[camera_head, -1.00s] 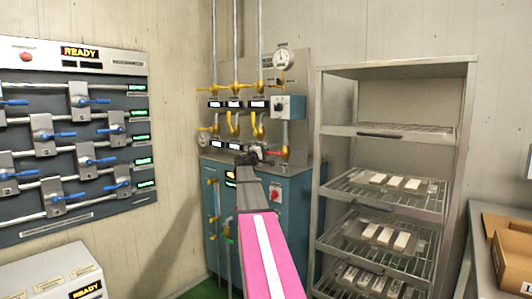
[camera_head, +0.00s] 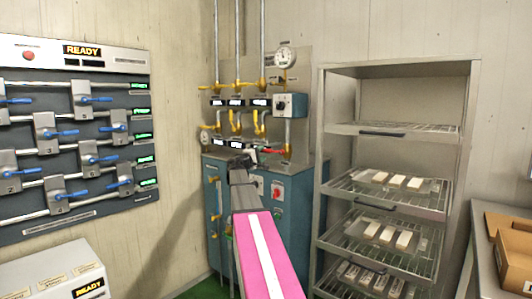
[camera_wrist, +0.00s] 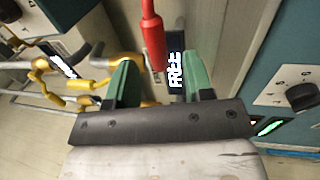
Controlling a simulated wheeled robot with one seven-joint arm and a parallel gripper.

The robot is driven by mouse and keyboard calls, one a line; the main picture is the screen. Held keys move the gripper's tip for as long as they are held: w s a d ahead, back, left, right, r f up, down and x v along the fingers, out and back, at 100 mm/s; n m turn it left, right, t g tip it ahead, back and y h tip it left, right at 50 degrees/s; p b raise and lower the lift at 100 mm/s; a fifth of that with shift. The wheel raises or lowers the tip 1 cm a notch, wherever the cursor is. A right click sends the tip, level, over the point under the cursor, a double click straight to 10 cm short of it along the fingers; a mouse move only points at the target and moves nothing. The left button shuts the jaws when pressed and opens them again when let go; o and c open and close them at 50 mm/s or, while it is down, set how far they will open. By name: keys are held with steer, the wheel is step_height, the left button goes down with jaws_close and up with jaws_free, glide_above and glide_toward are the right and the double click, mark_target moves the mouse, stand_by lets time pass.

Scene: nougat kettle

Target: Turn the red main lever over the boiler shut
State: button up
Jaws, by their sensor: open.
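The red main lever (camera_head: 274,151) sticks out to the right from the pipework just above the teal boiler cabinet (camera_head: 298,207). In the wrist view the red lever (camera_wrist: 152,35) hangs in from the top edge, its end near the gap between my fingers. My gripper (camera_wrist: 162,75) is open, with a green finger on each side of that gap and nothing held. In the head view my gripper (camera_head: 241,161) is just left of the lever. I cannot tell whether either finger touches it. A small display (camera_wrist: 175,70) reading FREE shows behind the lever.
Yellow valves and pipes (camera_head: 236,122) stand above the cabinet, close to my gripper. A knob box (camera_head: 290,105) is up to the right. A metal rack (camera_head: 390,190) stands right of the boiler. A panel of blue levers (camera_head: 75,140) is on the left wall.

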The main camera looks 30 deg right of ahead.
steer(key=v, duration=0.5)
steer(key=shift+f, duration=0.1)
stand_by(0.3)
steer(key=s+a+f+m+g+y, duration=0.1)
steer(key=s+a+f+y, duration=0.3)
steer(key=f, duration=0.7)
steer(key=s+a+f+m+g+y, duration=0.15)
steer(key=s+a+f+y, duration=0.35)
steer(key=f, duration=0.6)
steer(key=s+a+f+m+g+y, duration=0.1)
steer(key=s+a+f, duration=0.3)
steer(key=f, duration=0.6)
steer(key=s+a+f+m+g+y, duration=0.1)
steer(key=s+a+f+g+y, duration=0.3)
steer(key=s+a+f, duration=1.2)
steer(key=a+y, duration=0.3)
steer(key=y, duration=0.1)
steer(key=shift+s+a+y, duration=0.15)
steer(key=shift+a+y, duration=0.15)
